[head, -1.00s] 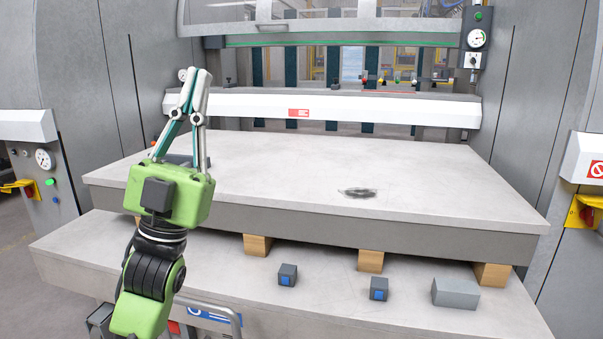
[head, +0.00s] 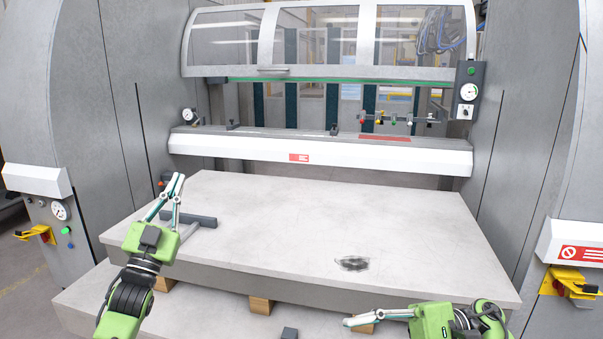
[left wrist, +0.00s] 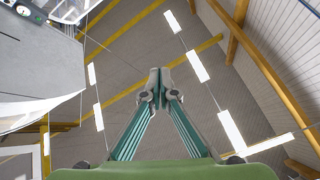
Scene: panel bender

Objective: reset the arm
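My left gripper (head: 179,178) is raised over the left part of the panel bender's table, fingers pointing up and away. In the left wrist view its two fingertips (left wrist: 160,82) meet with nothing between them, so it is shut and empty. My right gripper (head: 346,322) shows at the bottom right in front of the table edge, fingers pointing left. Its fingers are seen nearly edge-on, so their opening is unclear. No object shows at its tips.
The pale table plate (head: 290,210) is mostly clear. The white beam (head: 340,156) crosses behind.

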